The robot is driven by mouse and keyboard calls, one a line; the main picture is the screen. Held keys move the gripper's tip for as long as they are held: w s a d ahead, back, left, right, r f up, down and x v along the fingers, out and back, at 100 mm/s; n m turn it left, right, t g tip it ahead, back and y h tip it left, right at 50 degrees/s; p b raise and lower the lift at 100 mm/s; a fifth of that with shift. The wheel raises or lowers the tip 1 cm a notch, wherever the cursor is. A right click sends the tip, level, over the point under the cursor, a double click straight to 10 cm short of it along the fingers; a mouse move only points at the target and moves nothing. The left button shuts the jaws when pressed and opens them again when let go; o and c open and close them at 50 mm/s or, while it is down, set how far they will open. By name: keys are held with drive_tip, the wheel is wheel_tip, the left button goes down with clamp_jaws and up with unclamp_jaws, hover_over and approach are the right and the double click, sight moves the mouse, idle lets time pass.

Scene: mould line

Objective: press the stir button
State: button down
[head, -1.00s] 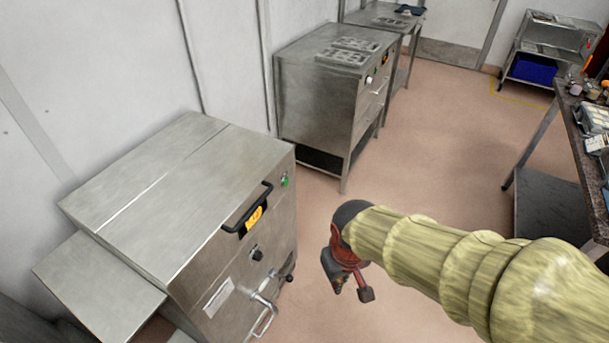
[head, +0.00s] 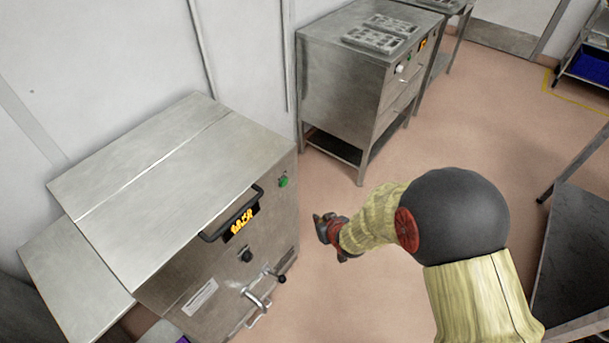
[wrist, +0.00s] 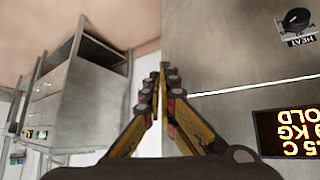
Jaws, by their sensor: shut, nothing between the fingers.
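A steel machine (head: 190,190) stands at the left of the head view. A round green button (head: 283,181) sits at the upper right of its front panel; no label on it is readable, so I cannot confirm it is the stir button. My gripper (head: 322,230) is in front of the panel, apart from it, below and right of the green button. In the wrist view my gripper (wrist: 160,76) is shut and empty, fingertips together. The panel's lit display (wrist: 286,135) shows upside down there, with the black HEAT knob (wrist: 296,20). The green button is not visible in that view.
The machine has a black handle (head: 231,214) on its lid and a metal tap (head: 256,298) low on its front. A second steel cabinet (head: 345,85) with moulds (head: 380,34) on top stands behind. Open floor lies between it and my arm.

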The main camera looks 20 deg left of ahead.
sight(284, 182)
drive_tip(key=shift+t+y, duration=0.7)
drive_tip(key=shift+t, duration=0.1)
drive_tip(key=w+r, duration=0.1)
drive_tip(key=w+a+r, duration=0.2)
drive_tip(key=r, duration=0.1)
drive_tip(key=shift+a, duration=0.1)
drive_tip(key=w+a+b, duration=0.2)
drive_tip(key=w+a, duration=0.1)
drive_tip(key=a, duration=0.5)
drive_tip(key=shift+w, duration=0.15)
drive_tip(key=shift+w+a, duration=0.1)
drive_tip(key=shift+a, duration=0.15)
idle(0.7)
drive_tip(key=shift+a+b, duration=0.2)
drive_tip(key=shift+b, duration=0.1)
